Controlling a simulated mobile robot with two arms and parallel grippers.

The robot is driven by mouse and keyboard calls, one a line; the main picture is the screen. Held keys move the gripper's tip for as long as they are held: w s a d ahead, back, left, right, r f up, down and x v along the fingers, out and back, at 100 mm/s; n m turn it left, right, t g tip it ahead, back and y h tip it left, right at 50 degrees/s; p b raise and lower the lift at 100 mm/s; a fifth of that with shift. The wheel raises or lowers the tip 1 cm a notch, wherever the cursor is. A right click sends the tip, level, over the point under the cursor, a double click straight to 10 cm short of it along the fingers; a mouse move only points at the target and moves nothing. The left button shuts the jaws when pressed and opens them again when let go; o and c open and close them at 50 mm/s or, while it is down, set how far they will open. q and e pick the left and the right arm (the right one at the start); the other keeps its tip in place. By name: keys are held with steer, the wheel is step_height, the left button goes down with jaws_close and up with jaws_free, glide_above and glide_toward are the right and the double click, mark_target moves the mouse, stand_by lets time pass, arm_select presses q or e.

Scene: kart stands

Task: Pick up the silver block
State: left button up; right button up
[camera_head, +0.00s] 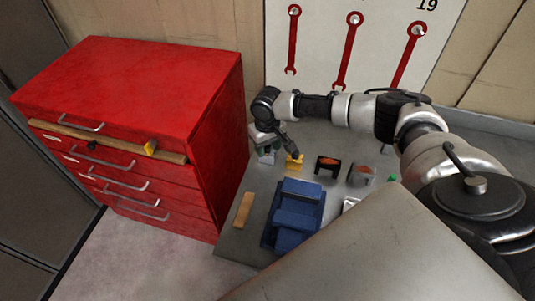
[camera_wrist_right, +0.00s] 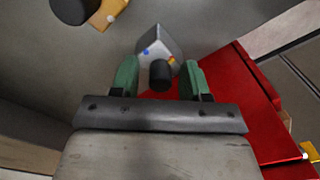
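The silver block (camera_wrist_right: 152,42) stands on the grey table top in the right wrist view. It has a blue dot, an orange dot and a black cylindrical knob (camera_wrist_right: 160,75) pointing at the camera. My right gripper (camera_wrist_right: 158,78) is open, its green-padded fingers on either side of the knob with gaps visible. In the head view my right gripper (camera_head: 266,145) is low over the table's far left corner, and the block (camera_head: 267,158) shows only partly beneath it. My left gripper is not in view.
A yellow block (camera_head: 294,162), a black block (camera_head: 327,167) and a grey block (camera_head: 361,175) stand to the right. A red drawer cabinet (camera_head: 130,85) stands left of the table.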

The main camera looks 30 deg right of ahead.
steer(key=shift+r, duration=0.1)
jaws_close()
